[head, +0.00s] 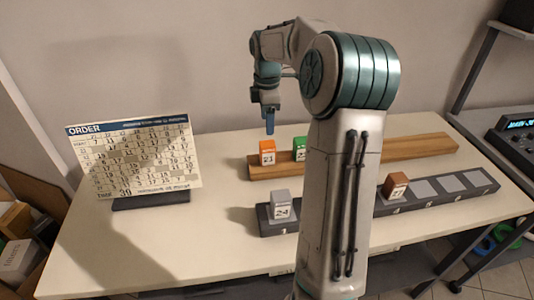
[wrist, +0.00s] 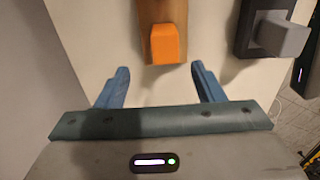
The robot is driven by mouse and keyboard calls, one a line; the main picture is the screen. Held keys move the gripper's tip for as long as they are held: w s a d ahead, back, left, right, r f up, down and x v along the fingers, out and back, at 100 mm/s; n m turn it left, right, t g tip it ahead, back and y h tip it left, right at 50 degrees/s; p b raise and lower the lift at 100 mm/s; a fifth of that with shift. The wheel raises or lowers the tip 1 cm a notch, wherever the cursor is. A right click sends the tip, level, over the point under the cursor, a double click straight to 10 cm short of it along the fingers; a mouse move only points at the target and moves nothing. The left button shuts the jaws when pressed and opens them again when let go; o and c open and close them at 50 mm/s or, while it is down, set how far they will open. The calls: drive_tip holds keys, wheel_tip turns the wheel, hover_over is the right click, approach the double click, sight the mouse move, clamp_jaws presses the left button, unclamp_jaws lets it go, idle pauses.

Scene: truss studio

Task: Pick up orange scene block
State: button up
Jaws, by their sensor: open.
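The orange scene block (head: 267,152) stands on the left end of a wooden rail (head: 400,148), with a number on its front face. In the wrist view the orange block (wrist: 165,45) is ahead of the gap between my fingers, on the end of the rail (wrist: 160,10). My gripper (head: 270,122) points down above the orange block in the head view. In the wrist view my gripper (wrist: 158,82) has its two blue fingers spread wide with nothing between them.
A green block (head: 300,148) stands right of the orange one, partly hidden by my arm. A dark slotted tray (head: 455,182) in front holds a grey block (head: 282,205) and a brown block (head: 396,186). An order calendar (head: 133,158) stands at left. The front left of the table (head: 180,250) is clear.

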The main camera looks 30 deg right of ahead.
sight(268, 144)
wheel_tip(268, 144, down, 5)
drive_tip(key=shift+r, duration=0.1)
drive_tip(key=shift+s+a+f, duration=0.1)
drive_tip(key=shift+s+f, duration=0.1)
drive_tip(key=shift+f, duration=1.2)
drive_tip(key=shift+s+a+f, duration=0.1)
drive_tip(key=shift+s+f, duration=0.1)
drive_tip(key=shift+f, duration=1.15)
drive_tip(key=c, duration=1.1)
